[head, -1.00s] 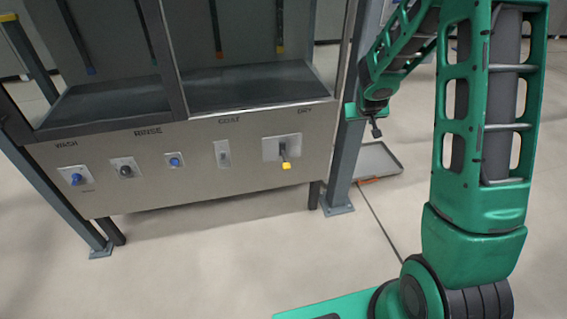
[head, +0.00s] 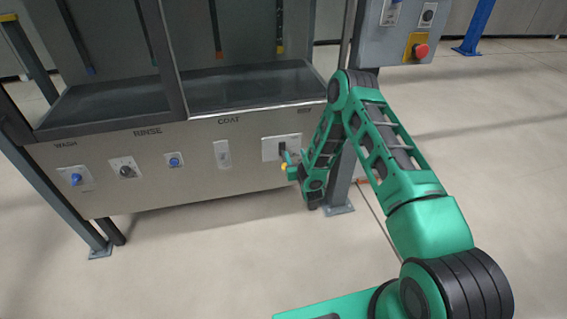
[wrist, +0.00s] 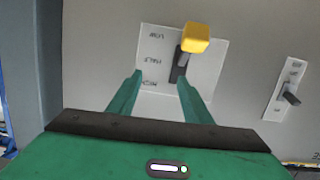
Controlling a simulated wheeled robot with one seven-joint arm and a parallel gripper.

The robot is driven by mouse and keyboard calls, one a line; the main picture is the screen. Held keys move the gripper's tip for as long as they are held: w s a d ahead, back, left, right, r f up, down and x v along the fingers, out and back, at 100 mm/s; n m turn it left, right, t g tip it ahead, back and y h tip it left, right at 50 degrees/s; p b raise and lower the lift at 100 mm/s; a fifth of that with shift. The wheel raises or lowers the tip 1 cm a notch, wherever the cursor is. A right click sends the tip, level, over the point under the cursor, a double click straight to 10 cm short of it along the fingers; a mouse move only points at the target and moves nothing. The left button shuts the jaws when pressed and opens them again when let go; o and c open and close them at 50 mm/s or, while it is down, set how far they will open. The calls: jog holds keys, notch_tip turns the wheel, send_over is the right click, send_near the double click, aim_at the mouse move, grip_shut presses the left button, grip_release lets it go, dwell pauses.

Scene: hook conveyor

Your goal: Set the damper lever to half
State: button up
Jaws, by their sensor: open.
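The damper lever is a dark lever with a yellow knob (wrist: 195,38) on a pale plate (wrist: 215,62) below the DRY label. In the wrist view the knob is at the upper right of the plate, beyond my fingertips. In the head view the knob (head: 284,167) is partly hidden by my gripper (head: 288,157). My gripper (wrist: 160,78) is open, with its fingers pointing at the plate. The right finger is close to the lever's dark shaft; I cannot tell whether they touch.
A smaller switch (wrist: 290,97) is beside the plate in the wrist view. The panel also has a blue button (head: 174,161) and knobs further left. A grey post (head: 342,180) stands just right of the panel. A control box with a red button (head: 421,51) is above right.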

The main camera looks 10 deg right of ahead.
aim_at(284, 160)
jog(key=s+a+f+t, duration=0.2)
jog(key=s+a+f, duration=0.25)
jog(key=f, duration=0.25)
jog(key=shift+y, duration=0.3)
jog(key=w, duration=1)
jog(key=shift+w+d+f, duration=0.15)
jog(key=shift+d, duration=0.25)
grip_shut()
jog(key=shift+a, duration=0.1)
